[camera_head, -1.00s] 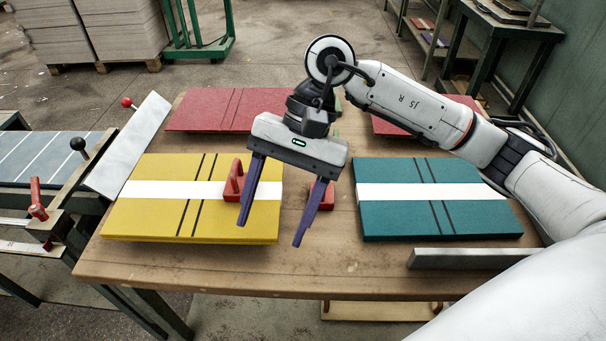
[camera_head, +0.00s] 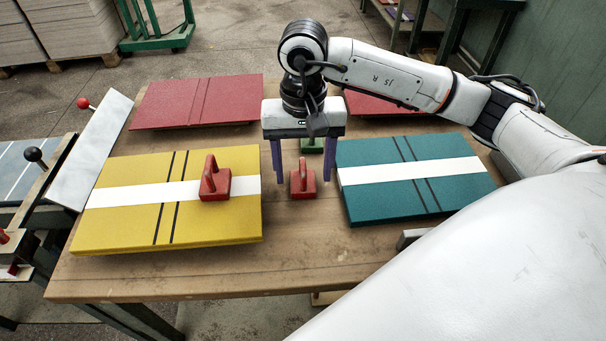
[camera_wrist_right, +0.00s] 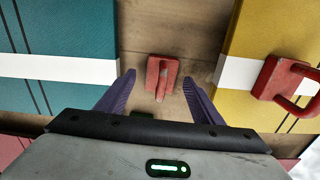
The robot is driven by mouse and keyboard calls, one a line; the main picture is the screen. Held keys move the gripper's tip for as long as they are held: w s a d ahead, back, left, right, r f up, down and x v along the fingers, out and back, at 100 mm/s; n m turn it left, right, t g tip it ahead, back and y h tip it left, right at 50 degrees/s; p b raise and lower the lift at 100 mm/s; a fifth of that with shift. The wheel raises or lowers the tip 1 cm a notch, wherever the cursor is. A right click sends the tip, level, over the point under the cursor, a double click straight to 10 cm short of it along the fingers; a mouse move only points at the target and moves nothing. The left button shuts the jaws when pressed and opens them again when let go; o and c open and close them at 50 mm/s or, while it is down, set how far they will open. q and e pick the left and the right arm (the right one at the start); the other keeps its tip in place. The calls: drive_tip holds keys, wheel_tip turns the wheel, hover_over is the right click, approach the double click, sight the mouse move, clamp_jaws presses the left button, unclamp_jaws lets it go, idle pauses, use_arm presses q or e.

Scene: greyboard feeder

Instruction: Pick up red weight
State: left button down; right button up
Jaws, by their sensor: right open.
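A red weight (camera_head: 303,187) with an upright handle stands on the bare table strip between the yellow and teal stacks; it also shows in the wrist view (camera_wrist_right: 163,75). A second red weight (camera_head: 215,182) sits on the white band of the yellow stack, and it shows at the right of the wrist view (camera_wrist_right: 283,80). My right gripper (camera_head: 302,178) is open and empty, pointing down, its purple fingers to either side of the table weight in both views. How high the tips are above the table is hard to tell. My left gripper is not in view.
The yellow stack (camera_head: 115,215) lies left and the teal stack (camera_head: 390,200) right of the narrow gap. A green weight (camera_head: 311,145) is behind my gripper. Red boards (camera_head: 195,102) lie at the back. A grey metal bar (camera_head: 412,237) is partly hidden by my arm.

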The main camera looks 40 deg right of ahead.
drive_tip(key=shift+f, duration=0.8)
clamp_jaws()
drive_tip(key=shift+r, duration=0.1)
drive_tip(key=shift+w+r, duration=0.1)
